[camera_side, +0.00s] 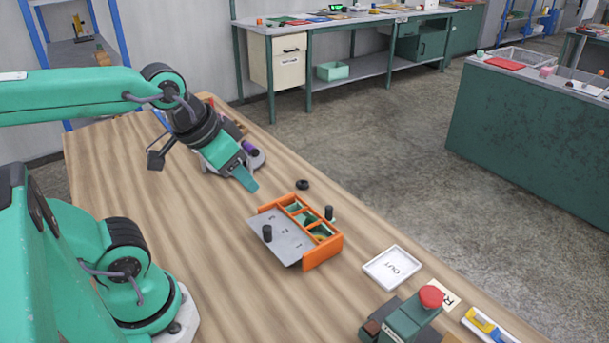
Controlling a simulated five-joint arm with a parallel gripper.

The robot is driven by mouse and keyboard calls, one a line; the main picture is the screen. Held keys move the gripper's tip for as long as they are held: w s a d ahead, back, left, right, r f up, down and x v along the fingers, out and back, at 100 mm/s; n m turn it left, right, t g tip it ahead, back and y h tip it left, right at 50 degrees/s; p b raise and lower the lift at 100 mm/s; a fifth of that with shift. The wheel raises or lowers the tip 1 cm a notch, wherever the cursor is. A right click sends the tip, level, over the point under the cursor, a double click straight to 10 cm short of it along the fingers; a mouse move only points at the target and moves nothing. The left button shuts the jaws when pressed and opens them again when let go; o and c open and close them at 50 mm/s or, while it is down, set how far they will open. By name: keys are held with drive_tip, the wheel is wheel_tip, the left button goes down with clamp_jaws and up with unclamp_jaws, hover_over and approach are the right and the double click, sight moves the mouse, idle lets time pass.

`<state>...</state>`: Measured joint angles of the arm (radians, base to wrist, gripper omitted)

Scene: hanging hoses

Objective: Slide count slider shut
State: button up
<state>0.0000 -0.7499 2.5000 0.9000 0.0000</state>
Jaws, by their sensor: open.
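The slider is a grey plate (280,243) with faint markings and a black knob (267,233). It sticks out toward the left of an orange box (322,251) on the wooden table. The right part of the box is uncovered and shows several compartments with green inside. My gripper (248,183) is above the table, behind and to the left of the box, pointing down and to the right. It is open and apart from the slider and knob. Its far finger is hard to make out.
A black ring (302,184) and a black peg (328,212) are behind the box. A white tray marked OUT (392,267) lies to its right. A red button (431,295) on a green unit stands at the front right. Table left of the slider is clear.

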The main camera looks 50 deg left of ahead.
drive_tip(key=shift+w, duration=0.1)
idle(0.3)
drive_tip(key=m+g, duration=0.4)
drive_tip(key=g, duration=0.2)
hover_over(268, 226)
wheel_tip(268, 226, down, 12)
drive_tip(key=shift+a+f, duration=0.15)
drive_tip(key=shift+f, duration=3.85)
drive_tip(key=shift+c, duration=0.2)
clamp_jaws()
